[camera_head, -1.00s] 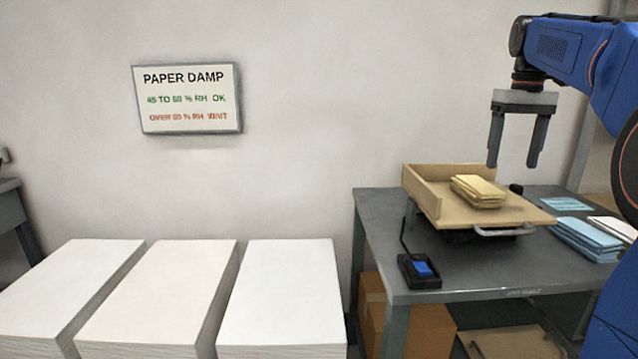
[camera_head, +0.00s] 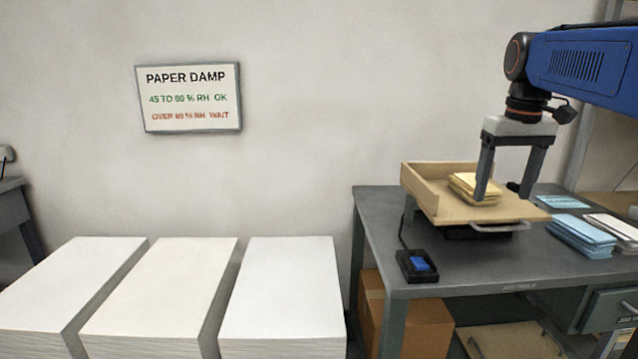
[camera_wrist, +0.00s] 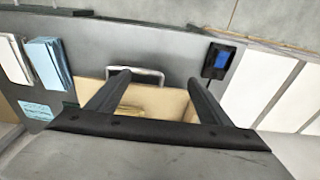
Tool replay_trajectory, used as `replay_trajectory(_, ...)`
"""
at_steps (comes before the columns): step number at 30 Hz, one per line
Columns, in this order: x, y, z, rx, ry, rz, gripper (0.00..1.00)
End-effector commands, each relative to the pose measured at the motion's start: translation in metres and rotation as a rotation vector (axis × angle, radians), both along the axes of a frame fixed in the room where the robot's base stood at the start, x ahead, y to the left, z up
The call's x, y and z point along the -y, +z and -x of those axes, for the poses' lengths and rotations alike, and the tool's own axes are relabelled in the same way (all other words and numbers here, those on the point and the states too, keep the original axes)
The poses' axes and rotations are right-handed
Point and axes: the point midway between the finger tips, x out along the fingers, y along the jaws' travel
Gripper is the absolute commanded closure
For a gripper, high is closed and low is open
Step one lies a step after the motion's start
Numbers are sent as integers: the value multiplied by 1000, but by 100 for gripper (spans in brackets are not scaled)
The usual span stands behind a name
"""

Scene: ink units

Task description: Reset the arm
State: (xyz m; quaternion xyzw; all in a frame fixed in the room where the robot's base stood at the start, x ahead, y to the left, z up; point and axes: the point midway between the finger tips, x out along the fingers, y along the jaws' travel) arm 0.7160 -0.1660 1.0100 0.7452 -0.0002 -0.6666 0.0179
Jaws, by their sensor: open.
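My gripper (camera_head: 507,190) hangs from my blue arm, fingers pointing down, over the wooden tray (camera_head: 418,190) on the grey table. Its fingers are apart with nothing between them that I can make out. A stack of yellow paper pads (camera_head: 463,184) lies in the tray, partly behind the left finger in the head view. In the wrist view both fingers (camera_wrist: 157,80) reach over the tray's board (camera_wrist: 172,100), and a bit of the yellow stack (camera_wrist: 130,111) shows between them. Whether a finger touches the tray or stack I cannot tell.
A metal handle (camera_head: 503,226) is on the tray's front edge. A black device with a blue button (camera_head: 417,265) sits at the table's front left. Blue stacks (camera_head: 581,233) lie to the right. Large white paper stacks (camera_head: 282,292) stand left of the table (camera_head: 470,270).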

Motion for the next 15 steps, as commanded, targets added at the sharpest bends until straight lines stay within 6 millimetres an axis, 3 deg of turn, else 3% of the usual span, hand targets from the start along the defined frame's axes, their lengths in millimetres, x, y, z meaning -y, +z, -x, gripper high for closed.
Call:
replay_trajectory(8, -41, -57, 71, 90, -1, 5, 27)
replay_trajectory(15, -67, -119, 131, 168, -7, 0, 27)
